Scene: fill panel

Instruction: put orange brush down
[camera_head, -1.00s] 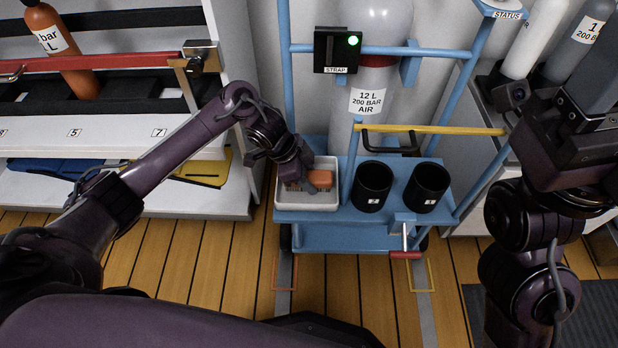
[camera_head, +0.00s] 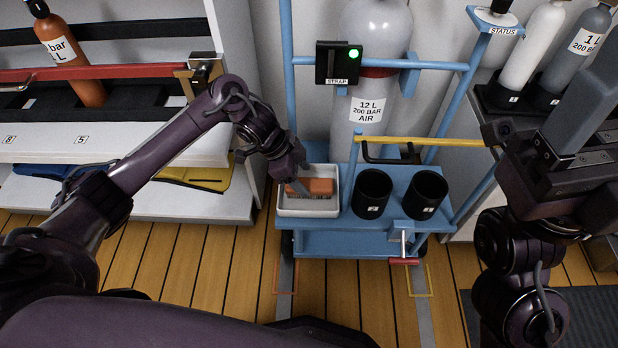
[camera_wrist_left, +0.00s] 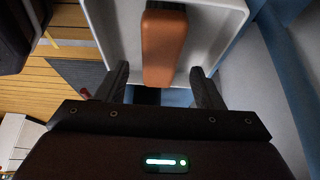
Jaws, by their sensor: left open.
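The orange brush (camera_head: 318,186) lies in a white tray (camera_head: 308,212) on the left of the blue cart, bristles down. In the left wrist view the brush (camera_wrist_left: 164,45) shows its orange back inside the white tray (camera_wrist_left: 222,12). My left gripper (camera_head: 296,183) is at the tray, close to the brush. In the left wrist view my left gripper (camera_wrist_left: 160,82) is open, with a finger on each side of the brush's near end and gaps between. My right arm is at the right, and its fingertips are not clearly seen.
Two black cups (camera_head: 372,194) stand right of the tray on the blue cart (camera_head: 345,242). A large grey air cylinder (camera_head: 372,100) stands behind, with a yellow bar (camera_head: 420,141) before it. A shelf (camera_head: 185,150) stands at the left.

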